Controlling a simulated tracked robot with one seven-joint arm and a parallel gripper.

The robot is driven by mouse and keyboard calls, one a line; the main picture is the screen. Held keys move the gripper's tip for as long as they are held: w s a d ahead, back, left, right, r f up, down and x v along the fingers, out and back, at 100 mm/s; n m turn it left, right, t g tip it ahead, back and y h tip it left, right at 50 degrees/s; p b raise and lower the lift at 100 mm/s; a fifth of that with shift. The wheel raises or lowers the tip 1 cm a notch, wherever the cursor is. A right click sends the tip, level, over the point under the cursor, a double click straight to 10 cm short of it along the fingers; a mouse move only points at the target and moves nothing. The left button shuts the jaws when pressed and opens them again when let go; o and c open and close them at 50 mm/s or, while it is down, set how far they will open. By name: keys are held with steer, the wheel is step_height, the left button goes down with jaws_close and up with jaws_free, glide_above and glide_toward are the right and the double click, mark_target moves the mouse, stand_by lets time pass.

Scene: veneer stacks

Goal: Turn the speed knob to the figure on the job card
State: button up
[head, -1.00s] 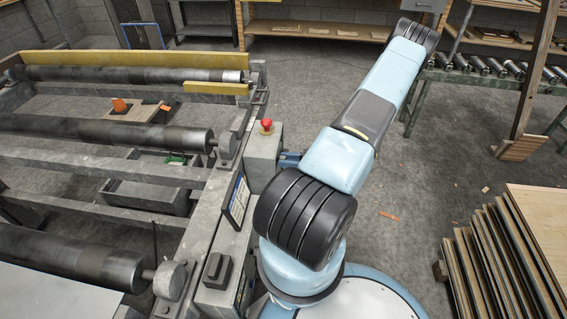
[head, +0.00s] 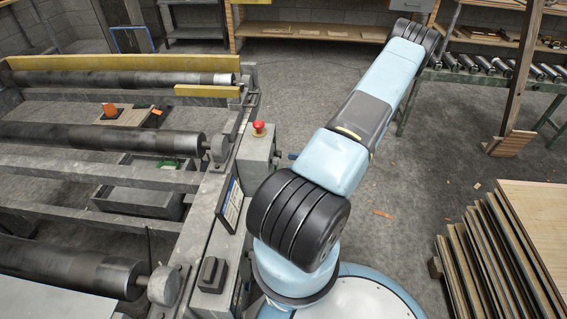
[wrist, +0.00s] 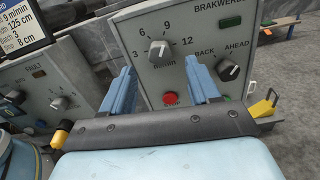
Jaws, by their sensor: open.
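A red button (wrist: 170,97) lies between the fingers, and a BACK/AHEAD knob (wrist: 228,70) is to the right. A second panel (wrist: 45,80) with a FAULT lamp and knob is at left. A red mushroom button (head: 259,127) tops the box; a veneer stack (head: 530,225) stands at right.

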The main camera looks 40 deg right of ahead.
steer(key=v, duration=0.8)
stand_by(0.4)
steer(key=w+a+r+n+g+h, duration=0.1)
steer(key=w+a+r+n+g, duration=0.3)
steer(key=r, duration=0.5)
steer(key=w+a+r+n+g+h, duration=0.1)
steer(key=w+a+r+n+g, duration=0.2)
steer(key=a+r+n+g, duration=0.45)
steer(key=w+a+r+n+g+h, duration=0.1)
steer(key=w+a+r+n+g, duration=0.25)
steer(key=r, duration=0.75)
steer(key=s+a+r+n+t+h, duration=0.3)
steer(key=s+a+r+n, duration=0.3)
steer(key=a+r, duration=0.4)
steer(key=s+a+r+n+t+h, duration=0.4)
steer(key=s+a+r+n+h, duration=0.1)
steer(key=a+r, duration=0.5)
steer(key=shift+s+n+h, duration=0.35)
steer(key=shift+n+h, duration=0.15)
steer(key=shift+n, duration=0.8)
